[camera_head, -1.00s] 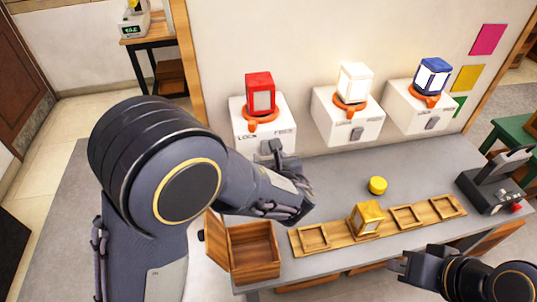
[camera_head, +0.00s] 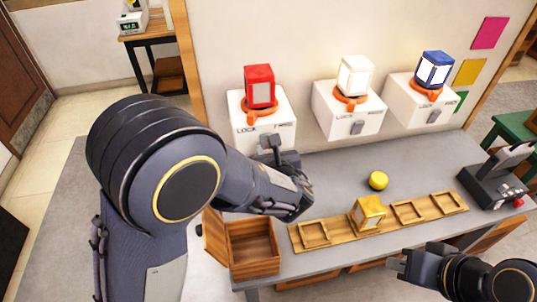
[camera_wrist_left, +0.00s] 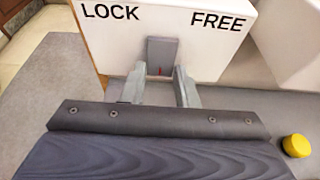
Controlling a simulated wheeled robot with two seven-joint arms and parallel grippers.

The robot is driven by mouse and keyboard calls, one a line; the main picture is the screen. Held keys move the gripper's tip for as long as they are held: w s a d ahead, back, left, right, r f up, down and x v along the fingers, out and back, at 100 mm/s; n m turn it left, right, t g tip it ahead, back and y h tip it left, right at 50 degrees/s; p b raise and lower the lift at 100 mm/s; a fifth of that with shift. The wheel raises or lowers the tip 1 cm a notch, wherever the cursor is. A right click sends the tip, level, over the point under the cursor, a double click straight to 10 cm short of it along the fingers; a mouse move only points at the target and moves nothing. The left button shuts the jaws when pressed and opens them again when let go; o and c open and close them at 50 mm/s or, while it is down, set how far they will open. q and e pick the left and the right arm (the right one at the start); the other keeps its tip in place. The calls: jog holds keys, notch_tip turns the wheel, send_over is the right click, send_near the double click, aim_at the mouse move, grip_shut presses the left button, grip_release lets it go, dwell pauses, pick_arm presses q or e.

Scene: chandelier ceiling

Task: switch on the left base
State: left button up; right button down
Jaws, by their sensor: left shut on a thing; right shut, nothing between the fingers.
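The left base (camera_head: 258,108) is a white box against the wall, with a red lantern (camera_head: 259,86) in an orange ring on top. Its front carries a grey switch (camera_wrist_left: 162,55) between the words LOCK and FREE. The switch looks upright, midway between the words, in the left wrist view. My left gripper (camera_head: 272,146) is at this front face, shut on the switch, with a finger on either side of it. My right gripper (camera_head: 397,264) is shut and empty near the table's front right.
A white lantern base (camera_head: 345,122) and a blue lantern base (camera_head: 418,110) stand to the right. On the grey table are a yellow knob (camera_head: 378,180), a wooden tray (camera_head: 340,238) with a yellow lantern, an open wooden box (camera_head: 254,250) and a black lever device (camera_head: 492,190).

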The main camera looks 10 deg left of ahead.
pick_arm(q)
jog(key=f+t+b, duration=0.1)
jog(key=b, duration=0.3)
jog(key=shift+f+t+y, duration=0.15)
jog(key=shift+t+y, duration=0.15)
jog(key=shift+r+b, duration=0.2)
jog(key=shift+b, duration=0.35)
jog(key=shift+r, duration=0.1)
pick_arm(e)
notch_tip(320, 180, down, 6)
jog(key=shift+f, duration=0.25)
pick_arm(q)
jog(key=o, duration=1)
jog(key=v, duration=0.7)
jog(key=shift+s, duration=0.4)
pick_arm(e)
jog(key=shift+f, duration=0.3)
